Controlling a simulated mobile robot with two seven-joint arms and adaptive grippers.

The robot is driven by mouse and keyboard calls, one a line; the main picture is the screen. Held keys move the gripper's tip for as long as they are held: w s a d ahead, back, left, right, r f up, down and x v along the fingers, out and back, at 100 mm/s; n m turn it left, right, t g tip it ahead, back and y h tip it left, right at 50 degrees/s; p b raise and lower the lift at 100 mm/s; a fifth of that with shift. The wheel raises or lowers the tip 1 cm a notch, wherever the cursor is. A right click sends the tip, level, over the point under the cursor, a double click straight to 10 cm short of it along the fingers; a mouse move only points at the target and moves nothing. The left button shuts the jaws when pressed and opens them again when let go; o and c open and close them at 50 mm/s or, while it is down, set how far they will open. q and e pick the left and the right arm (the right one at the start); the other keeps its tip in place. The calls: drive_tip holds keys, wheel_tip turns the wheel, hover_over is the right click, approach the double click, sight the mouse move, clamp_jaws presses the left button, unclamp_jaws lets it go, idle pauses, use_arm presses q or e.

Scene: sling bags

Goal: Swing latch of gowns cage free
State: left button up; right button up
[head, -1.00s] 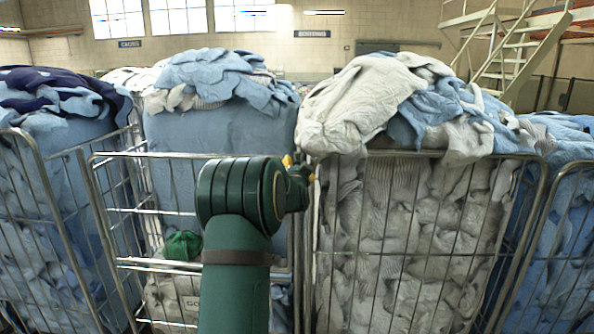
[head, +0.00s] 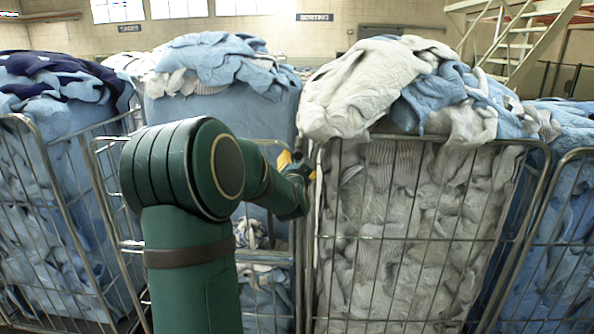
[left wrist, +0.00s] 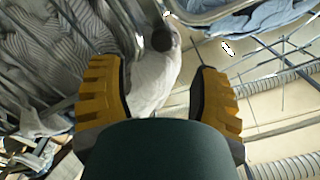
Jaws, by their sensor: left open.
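The cage in the middle left (head: 115,190) has wire panels and is filled with blue bedding; my green arm covers much of its front. My left gripper (head: 298,162) has yellow fingers and is at the upper right post of this cage, beside the neighbouring cage. In the left wrist view the fingers (left wrist: 158,85) are spread apart, with nothing held between them. A dark round-ended knob (left wrist: 162,38), possibly the latch end, lies just beyond the gap between the fingertips. The latch itself is not clear in the head view. My right gripper is not in view.
A cage of white and grey cloth (head: 420,230) stands right beside the gripper, its cloth draping over the top rail. Blue-filled cages stand at the far left (head: 50,230) and far right (head: 560,240). The cages stand close together with little room between them.

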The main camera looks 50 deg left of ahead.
use_arm(q)
drive_tip(key=shift+v, duration=1.05)
